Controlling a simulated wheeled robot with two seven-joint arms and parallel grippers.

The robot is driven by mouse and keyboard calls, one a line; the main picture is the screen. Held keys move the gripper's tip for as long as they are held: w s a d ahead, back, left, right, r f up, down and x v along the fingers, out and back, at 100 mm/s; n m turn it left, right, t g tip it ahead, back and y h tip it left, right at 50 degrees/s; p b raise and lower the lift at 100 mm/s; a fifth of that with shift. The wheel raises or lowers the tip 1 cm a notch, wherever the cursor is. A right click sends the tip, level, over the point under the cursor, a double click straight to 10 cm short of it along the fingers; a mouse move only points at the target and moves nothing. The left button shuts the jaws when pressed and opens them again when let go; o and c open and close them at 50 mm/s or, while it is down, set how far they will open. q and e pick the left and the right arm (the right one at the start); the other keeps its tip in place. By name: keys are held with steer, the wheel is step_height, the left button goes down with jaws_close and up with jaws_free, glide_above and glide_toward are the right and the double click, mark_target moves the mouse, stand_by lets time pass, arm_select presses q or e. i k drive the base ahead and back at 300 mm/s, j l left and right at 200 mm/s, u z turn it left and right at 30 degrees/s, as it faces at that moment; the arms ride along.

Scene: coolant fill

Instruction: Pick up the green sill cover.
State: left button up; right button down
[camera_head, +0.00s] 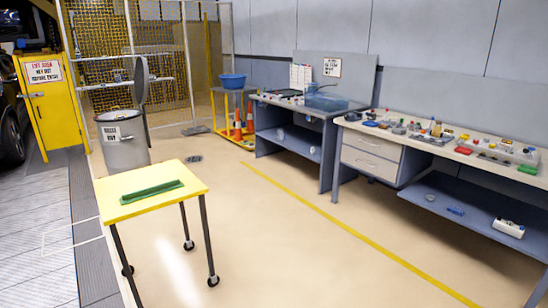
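The green sill cover (152,192) is a long, narrow green strip. It lies flat on top of the small yellow table (192,196), roughly across its middle. The yellow table has dark legs on casters and stands at the left front of the view. Neither of my grippers shows in the head view. Nothing covers the sill cover.
Workbenches with small parts (440,138) line the right wall. A grey waste bin (122,145) stands behind the yellow table, near a yellow cabinet (45,98). Orange cones (237,129) stand farther back. The floor right of the table is clear, crossed by a yellow line (340,223).

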mark_target(155, 190)
steer(key=i+z, duration=0.15)
steer(key=i, duration=2.25)
steer(key=i+u, duration=0.15)
steer(key=i, duration=0.4)
steer(key=i+u, duration=0.1)
steer(key=i, duration=0.45)
steer(key=i+l+u, duration=0.15)
steer(key=i, duration=0.45)
steer(key=i+l+u, duration=0.1)
steer(key=i, duration=0.45)
steer(key=i+j+u, duration=0.15)
steer(key=i+u, duration=0.7)
steer(key=i+l+u, duration=0.15)
steer(key=i+u, duration=0.25)
steer(key=i+l+u, duration=0.25)
steer(key=u, duration=0.2)
steer(key=i+u, duration=0.25)
steer(key=u, duration=0.2)
steer(key=i+l+u, duration=0.15)
steer(key=u, duration=0.35)
steer(key=i+l+u, duration=0.25)
steer(key=u, duration=0.2)
steer(key=i+l+u, duration=0.15)
steer(key=u, duration=0.3)
steer(key=l, duration=0.1)
